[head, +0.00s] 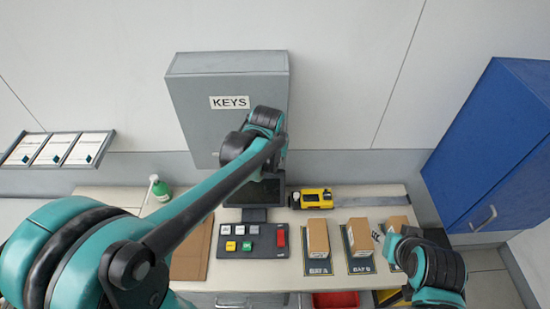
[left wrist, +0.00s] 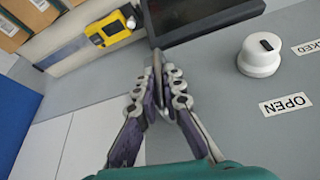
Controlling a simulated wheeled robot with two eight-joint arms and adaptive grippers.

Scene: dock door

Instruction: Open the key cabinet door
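The grey key cabinet (head: 226,80) hangs on the wall in the head view, with a KEYS label (head: 230,102) on its front. My left arm crosses in front of its lower right part and hides that area and the left fingers. In the left wrist view my left gripper (left wrist: 157,62) has its fingers together with nothing seen between them. A white round knob (left wrist: 259,55) with a black mark sits on a grey surface to their right, apart from them, near an OPEN label (left wrist: 287,104) and a partly cut-off label. My right gripper (head: 381,240) is near the boxes; its fingers are unclear.
Below the cabinet is a counter (head: 120,196) with a dark screen (head: 262,192), a button panel (head: 252,242), a yellow device (head: 313,199) and several cardboard boxes (head: 318,238). A blue wall cabinet (head: 490,150) is at the right. A document rack (head: 58,149) is at the left.

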